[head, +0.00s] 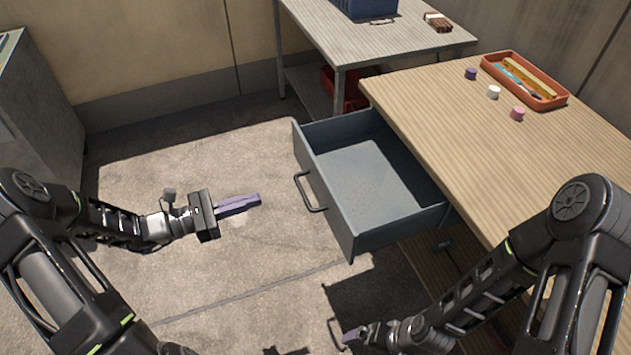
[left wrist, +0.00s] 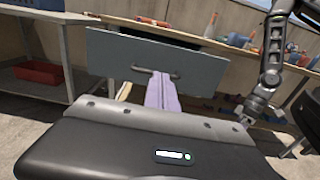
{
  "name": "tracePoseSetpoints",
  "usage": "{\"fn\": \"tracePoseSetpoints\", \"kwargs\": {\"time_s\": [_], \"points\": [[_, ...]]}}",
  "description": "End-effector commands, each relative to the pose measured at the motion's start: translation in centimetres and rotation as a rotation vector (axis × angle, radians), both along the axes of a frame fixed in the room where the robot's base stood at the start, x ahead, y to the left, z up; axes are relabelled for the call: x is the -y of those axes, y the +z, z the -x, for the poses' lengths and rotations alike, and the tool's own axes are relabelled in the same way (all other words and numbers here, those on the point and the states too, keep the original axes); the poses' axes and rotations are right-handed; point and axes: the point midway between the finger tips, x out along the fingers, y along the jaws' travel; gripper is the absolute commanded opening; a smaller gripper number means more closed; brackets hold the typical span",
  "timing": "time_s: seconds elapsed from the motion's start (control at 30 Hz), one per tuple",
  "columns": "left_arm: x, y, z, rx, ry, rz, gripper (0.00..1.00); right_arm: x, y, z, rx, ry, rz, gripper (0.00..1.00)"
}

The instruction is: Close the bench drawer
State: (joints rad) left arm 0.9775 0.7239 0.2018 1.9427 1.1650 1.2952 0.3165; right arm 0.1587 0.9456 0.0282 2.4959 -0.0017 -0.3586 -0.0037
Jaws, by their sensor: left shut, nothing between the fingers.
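The bench drawer (head: 370,180) is blue-grey, pulled well out from under the wooden bench top (head: 480,140), and looks empty. Its front panel faces left and carries a dark bar handle (head: 308,192). My left gripper (head: 258,200) has purple fingers, shut and empty, pointing at the drawer front from the left with a gap between. In the left wrist view the drawer front (left wrist: 120,58) is straight ahead, and the shut fingers (left wrist: 162,92) appear just below the handle (left wrist: 155,72). My right gripper (head: 350,337) is low at the bottom, partly hidden; its jaws are unclear.
An orange tray (head: 550,101) and several small caps, one of them pink (head: 517,113), sit on the bench. A grey table (head: 385,38) with a blue box (head: 365,6) stands behind. A grey cabinet (head: 35,110) is at left. The floor left of the drawer is clear.

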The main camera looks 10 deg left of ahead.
Motion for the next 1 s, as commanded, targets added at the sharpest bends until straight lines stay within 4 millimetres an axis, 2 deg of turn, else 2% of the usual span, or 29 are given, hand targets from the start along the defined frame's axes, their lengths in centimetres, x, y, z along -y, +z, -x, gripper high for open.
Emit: {"fn": "tracePoseSetpoints", "kwargs": {"time_s": [0.37, 0.57, 0.77, 1.0], "points": [[0.3, 0.2, 0.1, -0.003, -0.009, 0.015, 0.0, 0.0, 0.0, 0.0, 0.0, 0.0, 0.001, 1.0], [1.4, 0.2, -0.5, -0.002, -0.011, 0.015, 0.0, 0.0, -0.1, 0.0, 0.0, 0.0, 0.001, 1.0], [4.0, 0.2, -2.1, -0.002, -0.013, 0.015, 0.0, 0.0, -0.1, 0.0, -0.001, -0.001, 0.001, 1.0], [8.1, 0.2, -4.7, -0.003, -0.013, 0.015, 0.0, 0.0, -0.2, 0.0, -0.001, -0.001, 0.001, 1.0]]}}
